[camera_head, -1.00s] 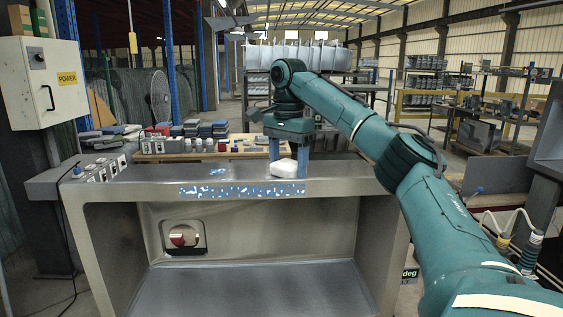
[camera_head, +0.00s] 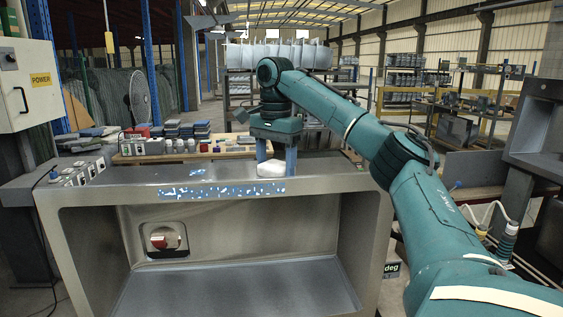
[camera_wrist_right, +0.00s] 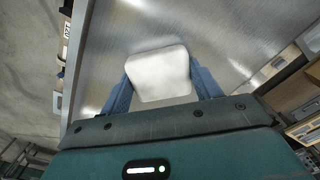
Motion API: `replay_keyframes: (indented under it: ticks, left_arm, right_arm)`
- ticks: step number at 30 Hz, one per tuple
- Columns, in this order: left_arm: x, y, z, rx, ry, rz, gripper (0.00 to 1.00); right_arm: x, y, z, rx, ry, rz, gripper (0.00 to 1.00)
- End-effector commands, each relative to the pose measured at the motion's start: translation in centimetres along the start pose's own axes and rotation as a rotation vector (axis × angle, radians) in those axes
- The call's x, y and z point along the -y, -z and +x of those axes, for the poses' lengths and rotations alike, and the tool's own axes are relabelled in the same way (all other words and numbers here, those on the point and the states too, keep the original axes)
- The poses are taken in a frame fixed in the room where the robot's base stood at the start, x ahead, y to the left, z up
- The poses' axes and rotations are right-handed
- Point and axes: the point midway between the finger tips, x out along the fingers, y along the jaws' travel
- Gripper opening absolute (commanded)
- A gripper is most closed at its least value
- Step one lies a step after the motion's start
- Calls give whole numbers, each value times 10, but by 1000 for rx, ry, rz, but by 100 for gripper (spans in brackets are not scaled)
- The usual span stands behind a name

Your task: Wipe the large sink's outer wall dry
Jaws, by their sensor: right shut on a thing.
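The large metal sink (camera_head: 355,225) stands in front of me, with a broad open hollow below its top edge. A strip of blue and white patches (camera_head: 220,191) runs along its front upper edge; I cannot tell for sure that it is water. A smaller blue-white patch (camera_head: 198,173) lies on the top surface. My right gripper (camera_head: 276,160) points down over the top, shut on a white, rounded block-like wiper (camera_head: 271,169). The wiper is near the right end of the strip; contact is unclear. In the right wrist view the wiper (camera_wrist_right: 158,75) sits between both blue fingers. My left gripper is not in view.
A red round knob (camera_head: 163,239) sits in the hollow's back wall. Switch boxes (camera_head: 80,173) stand on the left end of the top. A wooden table (camera_head: 190,154) with small items is behind. A power box (camera_head: 22,85) is at left.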

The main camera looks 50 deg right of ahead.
Motion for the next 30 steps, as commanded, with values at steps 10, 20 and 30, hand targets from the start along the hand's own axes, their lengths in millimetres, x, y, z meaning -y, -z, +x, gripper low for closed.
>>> replay_keyframes:
  ticks: [10,20,30]
  left_arm:
    - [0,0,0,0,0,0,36]
    - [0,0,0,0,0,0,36]
    - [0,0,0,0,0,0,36]
  right_arm:
    - [16,-16,1,1,0,-1,45]
    - [33,-33,0,0,1,-1,45]
    - [46,-47,-1,1,0,-1,45]
